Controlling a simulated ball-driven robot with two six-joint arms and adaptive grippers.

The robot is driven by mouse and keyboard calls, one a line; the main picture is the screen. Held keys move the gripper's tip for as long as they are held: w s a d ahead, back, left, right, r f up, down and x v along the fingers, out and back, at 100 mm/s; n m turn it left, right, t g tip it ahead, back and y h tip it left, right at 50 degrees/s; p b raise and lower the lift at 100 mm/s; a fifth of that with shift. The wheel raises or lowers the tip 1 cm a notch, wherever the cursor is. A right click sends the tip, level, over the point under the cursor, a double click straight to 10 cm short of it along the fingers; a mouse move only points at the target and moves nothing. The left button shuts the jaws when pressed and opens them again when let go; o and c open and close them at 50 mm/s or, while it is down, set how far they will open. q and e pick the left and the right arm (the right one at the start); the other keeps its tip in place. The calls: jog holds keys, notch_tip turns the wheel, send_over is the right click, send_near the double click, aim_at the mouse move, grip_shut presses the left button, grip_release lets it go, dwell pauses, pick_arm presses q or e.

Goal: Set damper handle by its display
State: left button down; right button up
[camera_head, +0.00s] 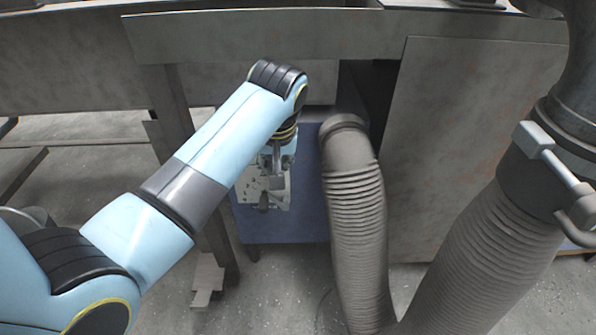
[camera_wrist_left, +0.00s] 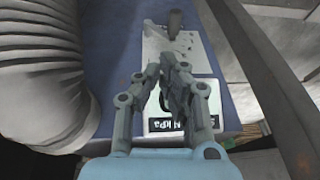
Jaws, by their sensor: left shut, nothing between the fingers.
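A pale panel plate is on the front of a blue box under the metal bench. In the left wrist view, the plate (camera_wrist_left: 160,42) bears a dark handle (camera_wrist_left: 175,20) at its far end. My left gripper (camera_wrist_left: 167,66) is shut and empty, between display and handle in that view, apart from the handle. In the head view, my left gripper (camera_head: 276,172) is in front of the plate (camera_head: 252,186); the handle (camera_head: 264,202) shows small and dark.
A ribbed grey hose (camera_head: 357,215) stands close right of the blue box (camera_head: 310,222). A wider hose (camera_head: 480,250) with a clamp (camera_head: 555,165) is further right. A metal bench leg (camera_head: 172,105) is left of the box. A grey sheet panel (camera_head: 470,130) stands behind the hoses.

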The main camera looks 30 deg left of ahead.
pick_arm(q)
jog(key=b, duration=0.6)
send_near(268, 200)
jog(key=d+x, duration=0.1)
jog(key=x, duration=0.4)
jog(key=shift+w+a+f+y, duration=0.1)
jog(key=shift+a+f+y, duration=0.2)
jog(key=shift+a+f, duration=0.3)
jog(key=shift+f, duration=0.1)
pick_arm(e)
jog(key=d+f, duration=0.1)
jog(key=f, duration=0.2)
jog(key=w+d+f, duration=0.1)
jog(key=shift+d+f, duration=0.2)
jog(key=shift+d, duration=0.1)
jog(key=shift+w, duration=0.1)
